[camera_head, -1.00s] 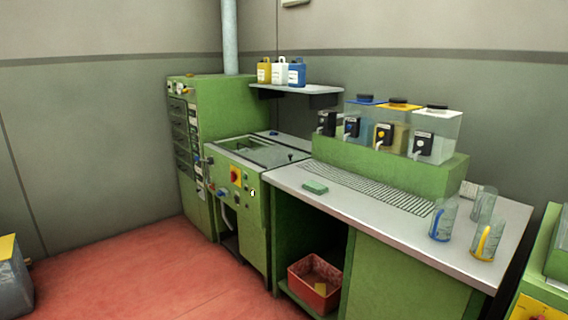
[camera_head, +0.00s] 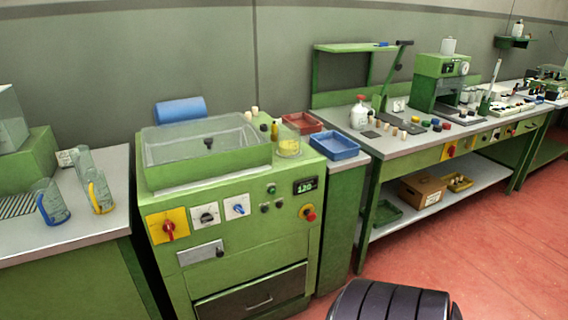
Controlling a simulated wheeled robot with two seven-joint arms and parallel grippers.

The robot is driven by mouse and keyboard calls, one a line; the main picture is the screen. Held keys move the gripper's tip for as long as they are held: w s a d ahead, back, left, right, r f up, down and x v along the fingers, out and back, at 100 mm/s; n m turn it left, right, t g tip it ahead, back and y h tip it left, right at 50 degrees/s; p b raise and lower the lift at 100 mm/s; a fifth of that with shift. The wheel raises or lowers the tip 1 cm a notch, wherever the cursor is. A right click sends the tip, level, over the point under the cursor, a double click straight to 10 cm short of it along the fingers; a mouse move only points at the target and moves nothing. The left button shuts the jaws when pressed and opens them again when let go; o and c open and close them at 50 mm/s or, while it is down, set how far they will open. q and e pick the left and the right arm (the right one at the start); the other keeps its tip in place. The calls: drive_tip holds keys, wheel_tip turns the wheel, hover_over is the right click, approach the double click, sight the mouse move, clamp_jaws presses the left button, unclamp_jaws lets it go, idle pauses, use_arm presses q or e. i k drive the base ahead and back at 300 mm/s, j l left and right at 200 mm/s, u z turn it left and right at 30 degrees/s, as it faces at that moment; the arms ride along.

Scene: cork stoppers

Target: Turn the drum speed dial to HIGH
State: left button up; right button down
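A green machine with a clear lidded drum tub (camera_head: 205,145) stands in the middle of the view. Its front panel has a red rotary switch on a yellow plate (camera_head: 168,227), a black knob on a white plate (camera_head: 207,216) and a blue knob on a white plate (camera_head: 238,207). The labels are too small to read, so I cannot tell which is the drum speed dial or its setting. A small display (camera_head: 305,186) shows what looks like 120. Neither of my grippers is in view.
A red emergency button (camera_head: 309,213) sits right of the knobs. A bench with measuring jugs (camera_head: 100,193) stands left. A blue tray (camera_head: 334,146) and a long workbench (camera_head: 400,150) are to the right. The red floor (camera_head: 480,260) at the right front is open.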

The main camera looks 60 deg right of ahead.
sight(238, 208)
drive_tip(key=z, duration=1.6)
